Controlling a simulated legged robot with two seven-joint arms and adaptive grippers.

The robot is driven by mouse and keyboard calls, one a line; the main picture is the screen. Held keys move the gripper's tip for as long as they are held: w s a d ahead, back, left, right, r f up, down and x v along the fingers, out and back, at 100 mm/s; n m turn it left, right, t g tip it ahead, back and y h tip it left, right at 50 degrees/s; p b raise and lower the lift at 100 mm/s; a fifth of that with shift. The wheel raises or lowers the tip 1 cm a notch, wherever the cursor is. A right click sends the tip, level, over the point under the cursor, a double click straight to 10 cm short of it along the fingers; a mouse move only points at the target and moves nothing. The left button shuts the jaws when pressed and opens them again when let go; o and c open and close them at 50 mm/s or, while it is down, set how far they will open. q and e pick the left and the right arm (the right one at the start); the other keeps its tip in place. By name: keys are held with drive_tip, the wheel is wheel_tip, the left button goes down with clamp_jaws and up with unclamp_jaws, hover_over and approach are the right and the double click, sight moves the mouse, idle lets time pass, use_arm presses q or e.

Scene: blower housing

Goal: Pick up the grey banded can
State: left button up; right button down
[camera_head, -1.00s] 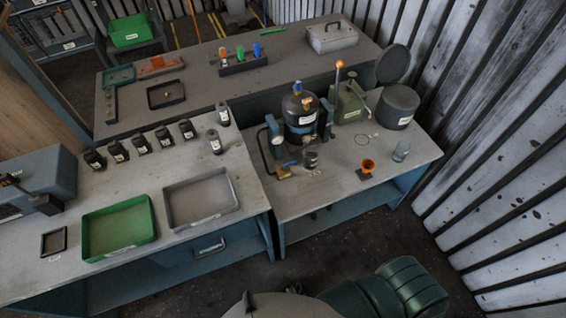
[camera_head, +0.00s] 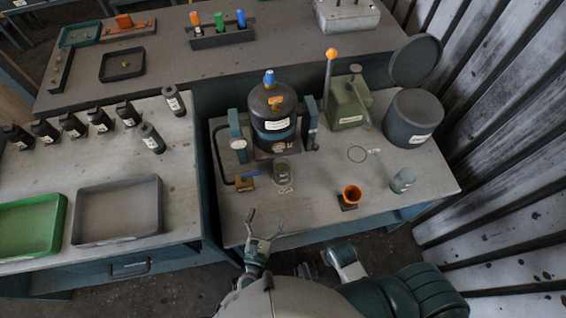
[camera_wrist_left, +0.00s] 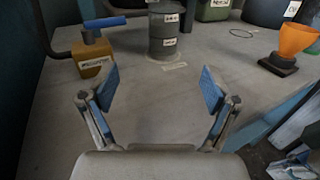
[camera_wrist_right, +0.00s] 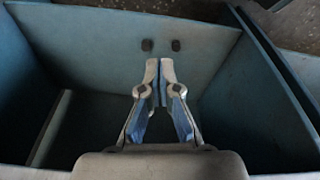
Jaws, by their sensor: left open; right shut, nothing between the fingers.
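The grey banded can (camera_head: 281,173) stands upright on the right-hand bench, in front of the dark pressure vessel. In the left wrist view the can (camera_wrist_left: 163,40) is straight ahead, beyond the fingertips, with a pale label on it. My left gripper (camera_head: 264,222) is open and empty at the bench's front edge, short of the can and apart from it. Its two blue-padded fingers (camera_wrist_left: 160,82) are spread wide. My right gripper (camera_wrist_right: 160,66) is shut and empty, facing the blue panels of the bench's underside.
A brass-coloured block with a blue handle (camera_head: 246,181) stands just left of the can. The vessel (camera_head: 273,118) stands behind. The bench top (camera_head: 310,212) is clear in front of the can.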

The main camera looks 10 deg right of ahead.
sight(280, 177)
use_arm(q)
drive_tip(key=x, duration=0.7)
drive_tip(key=d+p+x, duration=0.1)
drive_tip(key=x, duration=0.2)
drive_tip(key=shift+w+d, duration=0.1)
drive_tip(key=shift+d, duration=0.2)
drive_tip(key=shift+w, duration=0.5)
drive_tip(key=x, duration=0.4)
drive_tip(key=shift+w+f, duration=0.1)
drive_tip(key=shift+w, duration=0.3)
drive_tip(key=shift+w+d, duration=0.15)
drive_tip(key=shift+w, duration=0.15)
drive_tip(key=shift+d, duration=0.35)
drive_tip(key=shift+a, duration=0.25)
drive_tip(key=c, duration=1.2)
drive_tip(key=shift+c, duration=0.8)
use_arm(e)
drive_tip(key=shift+d+f, duration=0.15)
drive_tip(key=shift+f, duration=0.4)
drive_tip(key=shift+d+f, duration=0.15)
drive_tip(key=shift+f, duration=0.4)
use_arm(q)
drive_tip(key=shift+r, duration=0.2)
